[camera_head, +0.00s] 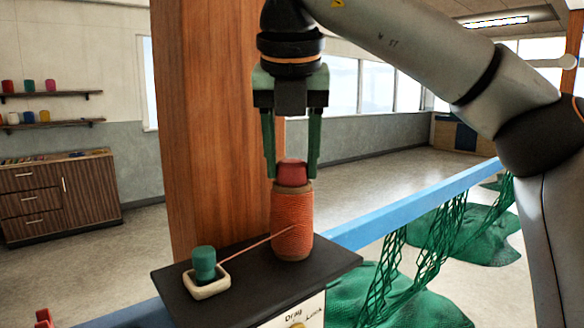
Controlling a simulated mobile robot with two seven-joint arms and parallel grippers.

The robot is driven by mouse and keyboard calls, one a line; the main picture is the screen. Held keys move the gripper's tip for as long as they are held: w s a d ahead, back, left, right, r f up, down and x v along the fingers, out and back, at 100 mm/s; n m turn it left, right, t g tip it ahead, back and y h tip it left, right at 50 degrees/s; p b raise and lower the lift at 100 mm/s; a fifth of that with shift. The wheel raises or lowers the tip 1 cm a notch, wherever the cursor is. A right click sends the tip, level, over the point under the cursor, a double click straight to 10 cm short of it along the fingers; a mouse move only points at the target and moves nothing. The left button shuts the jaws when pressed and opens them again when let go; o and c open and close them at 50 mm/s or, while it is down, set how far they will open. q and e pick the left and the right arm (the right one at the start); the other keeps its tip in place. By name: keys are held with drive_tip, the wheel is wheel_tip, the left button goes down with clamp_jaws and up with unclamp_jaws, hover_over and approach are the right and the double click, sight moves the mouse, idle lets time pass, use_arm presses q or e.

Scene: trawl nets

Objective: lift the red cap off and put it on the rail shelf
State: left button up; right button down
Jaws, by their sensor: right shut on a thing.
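The red cap (292,166) sits at the top of an upright spool of orange twine (291,222). Its lower edge meets the spool's top, and I see no gap between them. My right gripper (292,174) points straight down from above and is shut on the red cap, one green finger on each side. The spool stands on the dark rail shelf (240,294), toward its right side. My left gripper is not in view.
A green-capped piece (204,262) stands in a small cream tray (207,288) at the shelf's left. A twine strand runs from it to the spool. A wooden post (205,130) rises behind. Green nets (440,232) hang from the blue rail (400,209).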

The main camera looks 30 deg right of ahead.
sight(292, 162)
drive_tip(key=shift+r, duration=0.1)
wheel_tip(292, 162, up, 9)
drive_tip(key=shift+r, duration=0.45)
idle(0.4)
idle(0.4)
